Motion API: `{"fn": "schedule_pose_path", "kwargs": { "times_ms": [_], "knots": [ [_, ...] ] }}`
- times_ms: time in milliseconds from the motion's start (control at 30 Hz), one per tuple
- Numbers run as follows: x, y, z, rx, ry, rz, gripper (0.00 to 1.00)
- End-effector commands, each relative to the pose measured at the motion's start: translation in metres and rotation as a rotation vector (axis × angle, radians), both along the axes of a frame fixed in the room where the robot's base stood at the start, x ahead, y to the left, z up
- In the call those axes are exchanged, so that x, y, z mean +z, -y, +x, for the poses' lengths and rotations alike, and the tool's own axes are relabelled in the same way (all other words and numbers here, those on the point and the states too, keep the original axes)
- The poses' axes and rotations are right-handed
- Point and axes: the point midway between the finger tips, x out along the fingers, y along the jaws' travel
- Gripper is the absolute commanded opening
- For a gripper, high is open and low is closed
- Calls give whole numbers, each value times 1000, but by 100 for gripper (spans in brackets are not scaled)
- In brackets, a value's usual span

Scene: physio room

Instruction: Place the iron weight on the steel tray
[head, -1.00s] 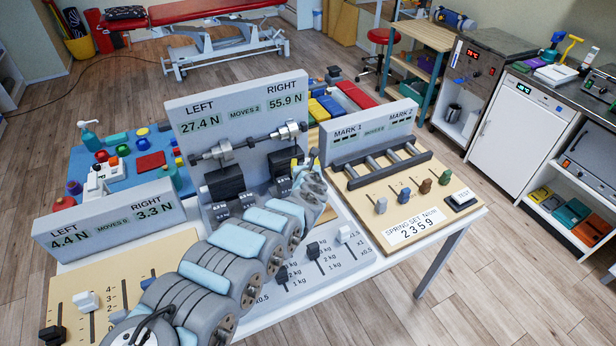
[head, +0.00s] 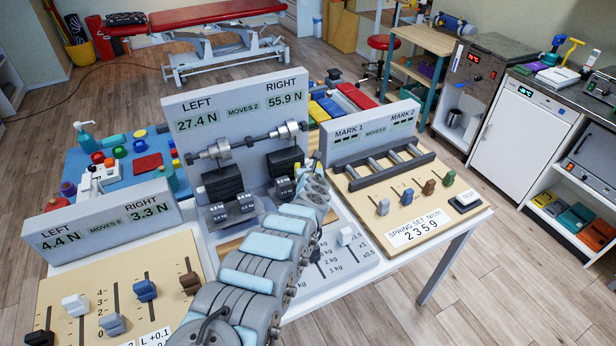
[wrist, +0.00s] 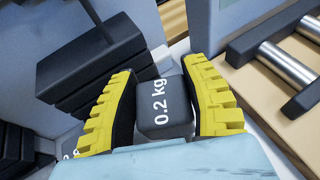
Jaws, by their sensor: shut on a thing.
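The iron weight (wrist: 165,108) is a small dark block marked "0.2 kg" in the wrist view. My gripper (wrist: 163,100) is shut on it, with one yellow ribbed finger on each side. In the head view my gripper (head: 314,166) is at the right end of the grey apparatus, mostly hidden by my arm; I cannot make out the held weight there. A low grey tray (head: 234,224), apparently the steel tray, sits in front of the left black stack and carries small labelled dark weights. The gripper is to its right, apart from it.
The upright LEFT/RIGHT panel (head: 235,105) and its horizontal bar (head: 245,146) stand behind the tray. Black block stacks (head: 222,183) stand below the bar. A roller rack (head: 385,165) is close to the gripper's right. A slider board (head: 120,300) lies at left.

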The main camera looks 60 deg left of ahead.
Motion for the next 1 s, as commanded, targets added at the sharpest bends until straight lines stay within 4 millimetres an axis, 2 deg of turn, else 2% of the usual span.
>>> {"fn": "schedule_pose_path", "kwargs": {
  "times_ms": [200, 300, 400, 867, 900, 933, 1000],
  "knots": [
    [-9, -3, 6, -1, 1, 2, 6],
    [-28, -3, 4, 1, 0, 0, 6],
    [-36, -3, 3, 2, -1, 0, 6],
    [-40, -4, 4, 1, 1, 2, 6],
    [-39, -4, 3, 1, 0, 1, 58],
    [-38, -4, 3, 1, 1, 2, 67],
    [-38, -4, 4, 1, 1, 2, 71]
  ]
}}
